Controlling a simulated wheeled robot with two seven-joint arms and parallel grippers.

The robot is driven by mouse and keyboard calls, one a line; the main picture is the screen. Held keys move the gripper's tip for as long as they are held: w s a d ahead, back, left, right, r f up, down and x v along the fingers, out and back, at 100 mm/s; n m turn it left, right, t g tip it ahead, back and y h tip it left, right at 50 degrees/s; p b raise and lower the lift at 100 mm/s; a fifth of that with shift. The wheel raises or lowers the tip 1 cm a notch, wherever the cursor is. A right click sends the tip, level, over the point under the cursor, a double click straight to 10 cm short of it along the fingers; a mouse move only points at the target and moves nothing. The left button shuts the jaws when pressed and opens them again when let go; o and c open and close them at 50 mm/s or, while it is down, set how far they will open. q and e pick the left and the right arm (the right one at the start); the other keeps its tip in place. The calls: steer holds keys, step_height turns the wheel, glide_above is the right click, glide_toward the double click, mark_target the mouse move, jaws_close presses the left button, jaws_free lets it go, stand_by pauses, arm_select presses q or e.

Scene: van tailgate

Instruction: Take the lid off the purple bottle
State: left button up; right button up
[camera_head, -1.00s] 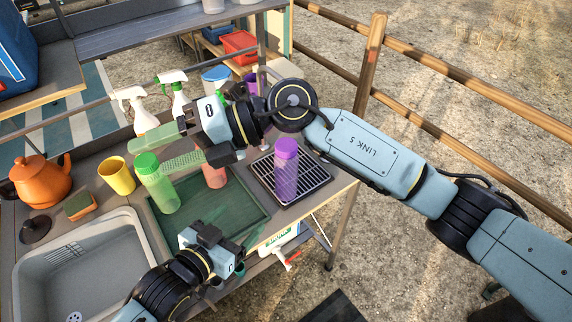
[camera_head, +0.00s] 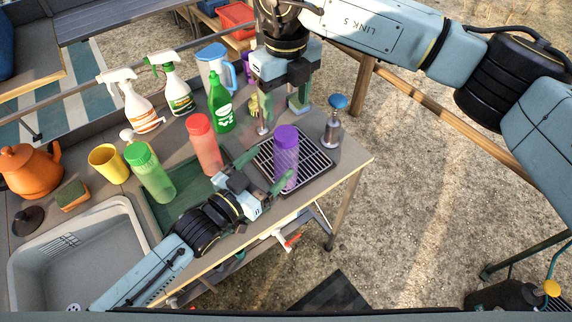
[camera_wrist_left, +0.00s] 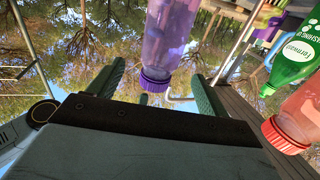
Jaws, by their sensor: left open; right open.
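The purple bottle (camera_head: 286,165) stands upright with its purple lid (camera_head: 286,135) on, at the near-left edge of the black drying rack. My left gripper (camera_head: 264,171) is open beside it, with its fingers pointing toward the bottle. In the left wrist view, the bottle (camera_wrist_left: 172,35) appears upside down, with its lid (camera_wrist_left: 155,78) between the two open fingers (camera_wrist_left: 155,88); I cannot tell whether they touch it.
A red bottle (camera_head: 204,148) and a green-lidded bottle (camera_head: 152,175) stand on the green tray (camera_head: 170,212). A green detergent bottle (camera_head: 220,108), spray bottles (camera_head: 178,92) and a blue-topped dispenser (camera_head: 334,125) stand behind. The sink (camera_head: 75,255), yellow cup (camera_head: 108,164) and kettle (camera_head: 30,172) are left.

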mark_target(278, 156)
arm_select(q)
steer(key=x, duration=0.6)
steer(key=shift+w+d, duration=0.25)
